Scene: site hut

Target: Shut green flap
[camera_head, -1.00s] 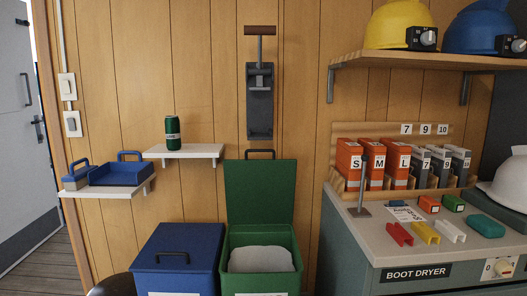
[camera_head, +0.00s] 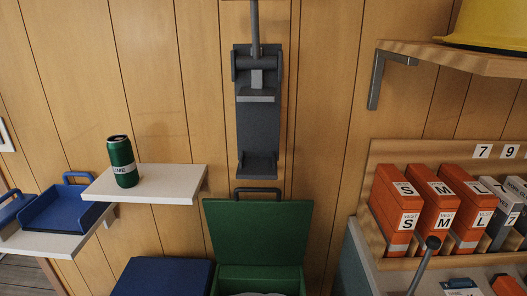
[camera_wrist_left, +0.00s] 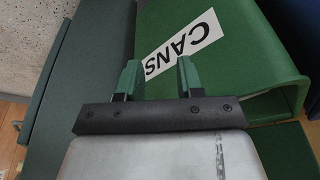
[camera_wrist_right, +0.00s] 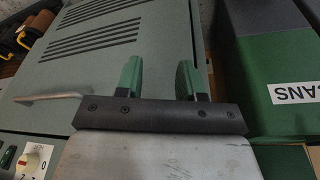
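The green flap (camera_head: 258,232) stands open and upright at the back of the green bin (camera_head: 262,279), with a dark handle (camera_head: 258,191) on its top edge. The bin's lower part is cut off in the head view. In the left wrist view the green bin (camera_wrist_left: 250,70) bears a "CANS" label, and my left gripper (camera_wrist_left: 158,75) is open and empty in front of it. In the right wrist view my right gripper (camera_wrist_right: 157,75) is open and empty, facing the grey-green cabinet (camera_wrist_right: 110,50); the green bin (camera_wrist_right: 285,125) is to the right. Neither gripper shows in the head view.
A blue-lidded bin (camera_head: 160,277) stands left of the green bin. A green can (camera_head: 122,162) sits on a white shelf (camera_head: 165,183) above. A grey wall-mounted press (camera_head: 257,110) hangs above the flap. Orange boxes (camera_head: 397,205) stand at the right.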

